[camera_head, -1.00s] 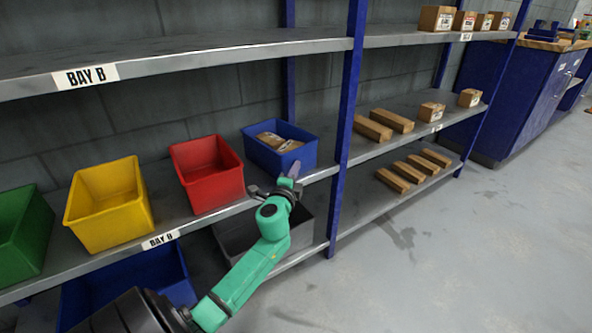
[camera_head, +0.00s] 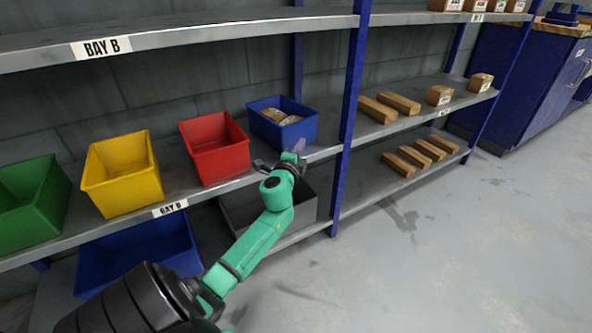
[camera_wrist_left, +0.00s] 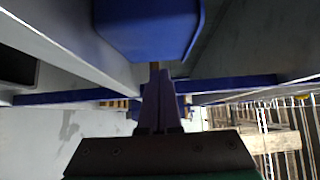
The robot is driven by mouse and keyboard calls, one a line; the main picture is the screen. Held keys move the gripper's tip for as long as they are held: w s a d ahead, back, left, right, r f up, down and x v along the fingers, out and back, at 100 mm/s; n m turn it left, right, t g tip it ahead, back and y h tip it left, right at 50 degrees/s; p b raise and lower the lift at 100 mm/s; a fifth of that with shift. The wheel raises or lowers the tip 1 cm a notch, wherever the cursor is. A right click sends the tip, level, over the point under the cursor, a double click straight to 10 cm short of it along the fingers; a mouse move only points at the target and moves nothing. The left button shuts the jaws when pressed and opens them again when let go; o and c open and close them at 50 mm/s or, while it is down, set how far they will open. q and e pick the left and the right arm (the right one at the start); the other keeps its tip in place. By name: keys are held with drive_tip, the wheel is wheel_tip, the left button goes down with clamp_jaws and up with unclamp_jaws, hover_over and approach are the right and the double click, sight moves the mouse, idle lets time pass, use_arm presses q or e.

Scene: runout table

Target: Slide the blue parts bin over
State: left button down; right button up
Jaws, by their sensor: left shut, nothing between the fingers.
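The blue parts bin (camera_head: 300,132) stands on the middle shelf, between the red bin and a blue rack upright, with brown packages (camera_head: 280,117) inside. Its underside and front show at the top of the left wrist view (camera_wrist_left: 150,40). My left gripper (camera_head: 299,147) is at the shelf's front edge by the bin's front right corner. Its fingers are shut and empty in the left wrist view (camera_wrist_left: 160,95), pointing toward the bin. I cannot tell whether the fingertips touch it. My right gripper is not in view.
A red bin (camera_head: 218,160), a yellow bin (camera_head: 124,190) and a green bin (camera_head: 35,215) stand to the left. The rack upright (camera_head: 348,110) is close on the right. A grey bin (camera_head: 305,205) and another blue bin (camera_head: 140,255) are below. The floor at right is clear.

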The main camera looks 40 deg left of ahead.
use_arm(q)
drive_tip(key=p+v, duration=0.1)
drive_tip(key=v, duration=0.9)
drive_tip(key=shift+d, duration=0.3)
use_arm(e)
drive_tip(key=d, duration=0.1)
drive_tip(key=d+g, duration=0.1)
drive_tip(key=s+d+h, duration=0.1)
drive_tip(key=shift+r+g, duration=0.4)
